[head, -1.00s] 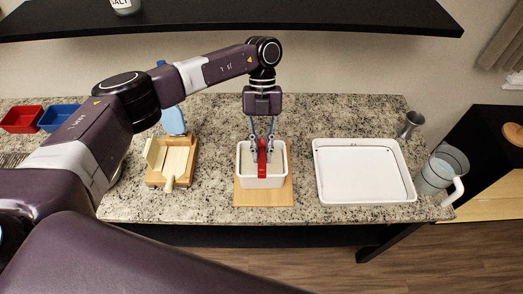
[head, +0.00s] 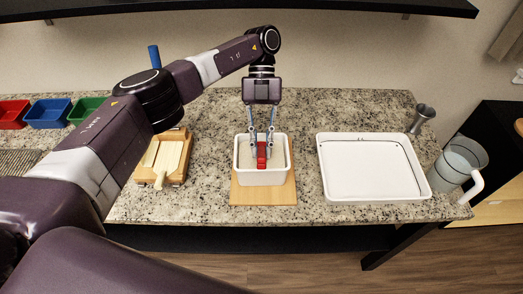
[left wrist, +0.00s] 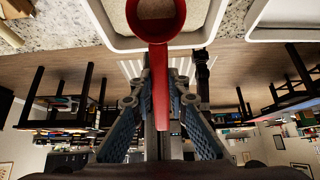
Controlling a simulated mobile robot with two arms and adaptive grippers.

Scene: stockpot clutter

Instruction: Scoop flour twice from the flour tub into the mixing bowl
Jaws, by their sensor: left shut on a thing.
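The flour tub (head: 262,178) is a white rectangular tub with pale flour inside, standing on a wooden board. My left gripper (head: 262,140) is above the tub, pointing down, shut on the handle of a red scoop (head: 262,157). The scoop is over or in the tub; its depth in the flour is unclear. In the left wrist view the scoop's red handle (left wrist: 160,90) runs between the fingers, and its round cup (left wrist: 157,30) shows a beige inside. I cannot make out the mixing bowl; my left arm covers part of the counter. My right gripper is not in view.
A white tray (head: 372,198) and a clear jug (head: 455,165) stand to the right, with a grey metal jigger (head: 421,118) behind. A wooden tray (head: 172,180) is left of the tub. Red (head: 12,113), blue (head: 48,112) and green bins (head: 86,108) are far left.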

